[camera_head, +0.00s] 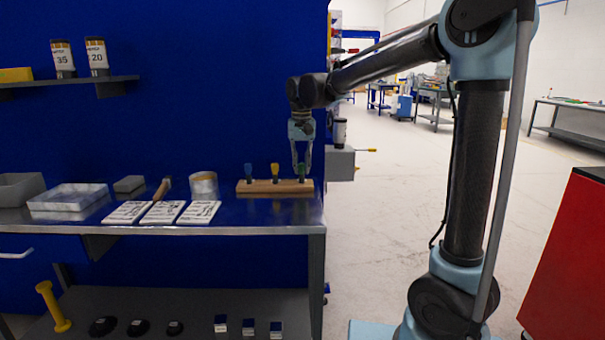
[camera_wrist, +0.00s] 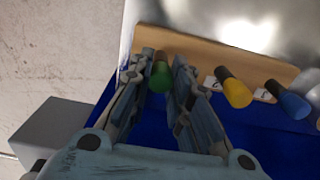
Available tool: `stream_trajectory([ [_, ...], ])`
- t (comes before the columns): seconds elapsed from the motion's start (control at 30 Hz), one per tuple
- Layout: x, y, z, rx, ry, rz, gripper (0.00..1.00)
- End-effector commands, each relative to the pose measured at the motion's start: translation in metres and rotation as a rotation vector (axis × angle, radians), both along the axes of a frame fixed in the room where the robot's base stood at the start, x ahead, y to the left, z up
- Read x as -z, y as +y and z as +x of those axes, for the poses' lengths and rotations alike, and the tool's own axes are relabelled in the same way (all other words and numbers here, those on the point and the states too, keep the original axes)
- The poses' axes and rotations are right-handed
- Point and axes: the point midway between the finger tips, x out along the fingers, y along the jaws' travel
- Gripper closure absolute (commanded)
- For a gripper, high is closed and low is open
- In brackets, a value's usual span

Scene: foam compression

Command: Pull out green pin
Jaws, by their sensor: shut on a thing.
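The green pin (camera_wrist: 160,77) stands at one end of a wooden block, between the fingers of my gripper (camera_wrist: 158,66) in the wrist view. My gripper is shut on it. In the head view my gripper (camera_head: 302,168) points straight down at the right end of the wooden block (camera_head: 262,187), and its fingers partly hide the green pin (camera_head: 301,169). A yellow pin (camera_head: 275,171) and a blue pin (camera_head: 248,172) stand in the same block to the left. I cannot tell whether the green pin is still fully seated.
The block lies near the right end of a metal bench (camera_head: 240,215) against a blue wall. A round tub (camera_head: 203,186), white cards (camera_head: 164,212) and a clear tray (camera_head: 68,197) are to the left. A grey box (camera_head: 340,165) is just beyond the bench's right end.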

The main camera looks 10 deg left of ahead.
Motion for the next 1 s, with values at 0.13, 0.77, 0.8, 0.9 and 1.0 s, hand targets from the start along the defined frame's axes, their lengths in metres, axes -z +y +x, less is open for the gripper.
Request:
stream_trajectory([
  [0.13,0.0001,0.0001,-0.0002,0.0,0.0,0.0,1.0],
  [0.77,-0.0029,0.0003,-0.0002,0.0,0.0,0.0,1.0],
  [0.8,-0.0036,0.0003,-0.0002,0.0,0.0,0.001,1.0],
  [0.9,-0.0051,0.0003,-0.0002,0.0,0.0,0.0,1.0],
  [1.0,-0.0067,0.0003,-0.0001,0.0,0.0,0.0,1.0],
])
